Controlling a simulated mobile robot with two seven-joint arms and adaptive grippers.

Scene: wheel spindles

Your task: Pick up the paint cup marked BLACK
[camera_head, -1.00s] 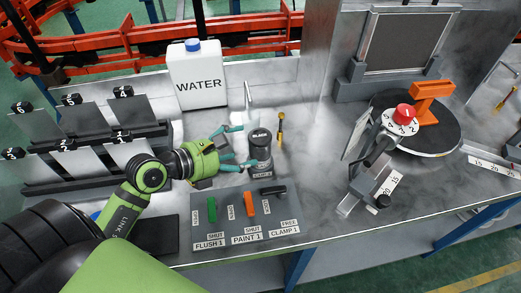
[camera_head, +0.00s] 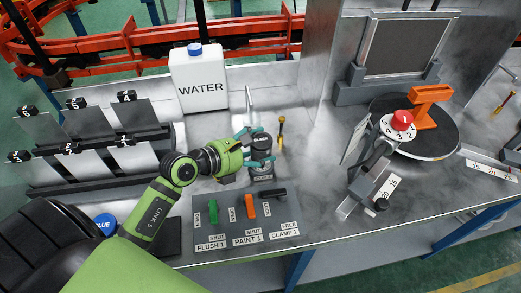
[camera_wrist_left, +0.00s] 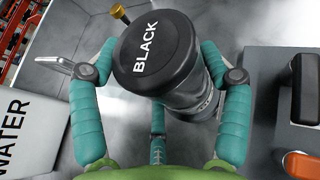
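The black paint cup (camera_head: 261,152) stands upright on the metal bench, behind the lever panel. Its dark lid reads BLACK in the left wrist view (camera_wrist_left: 156,52), above a greyish clear body. My left gripper (camera_head: 248,145) is open around the cup from the left. In the left wrist view its teal fingers (camera_wrist_left: 157,75) stand on both sides of the cup, the right one close against the body. A gap shows between the left finger and the body. Contact at the fingertips is hard to tell. My right gripper is not in view.
A lever panel (camera_head: 225,238) lies just in front of the cup. A white WATER jug (camera_head: 200,90) stands behind left, a brass-topped tool (camera_head: 281,130) to the right. A blue-lidded cup (camera_head: 104,226) sits beside my left arm. Bench space right of the cup is mostly clear.

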